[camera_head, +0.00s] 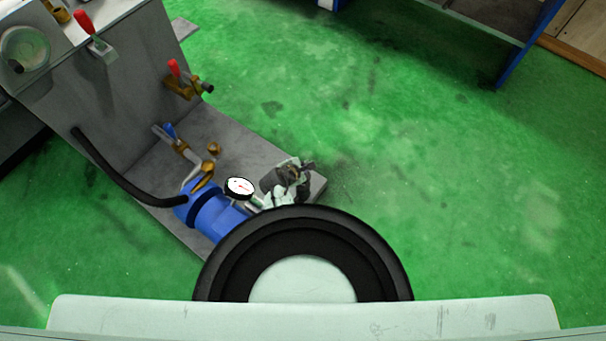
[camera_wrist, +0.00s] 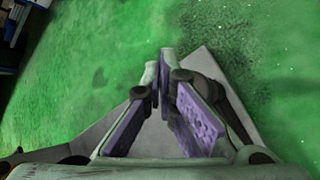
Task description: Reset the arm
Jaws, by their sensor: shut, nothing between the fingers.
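My gripper (camera_wrist: 161,75) shows in the wrist view with its two purple-padded fingers converging at the tips. It is shut and nothing is between the fingers. In the head view my gripper (camera_head: 300,170) is small and partly hidden behind my own arm. It appears over or beside the right end of the grey base plate (camera_head: 240,148); I cannot tell its height. In the wrist view a grey plate corner (camera_wrist: 205,60) lies behind the fingers.
A grey machine panel (camera_head: 130,70) stands at left with red-handled valves (camera_head: 174,68). A blue cylinder (camera_head: 215,212), a round gauge (camera_head: 239,188) and a black hose (camera_head: 115,180) are close to my gripper. Green floor (camera_head: 400,130) is open at right. A blue-edged cabinet (camera_head: 515,60) stands at the back.

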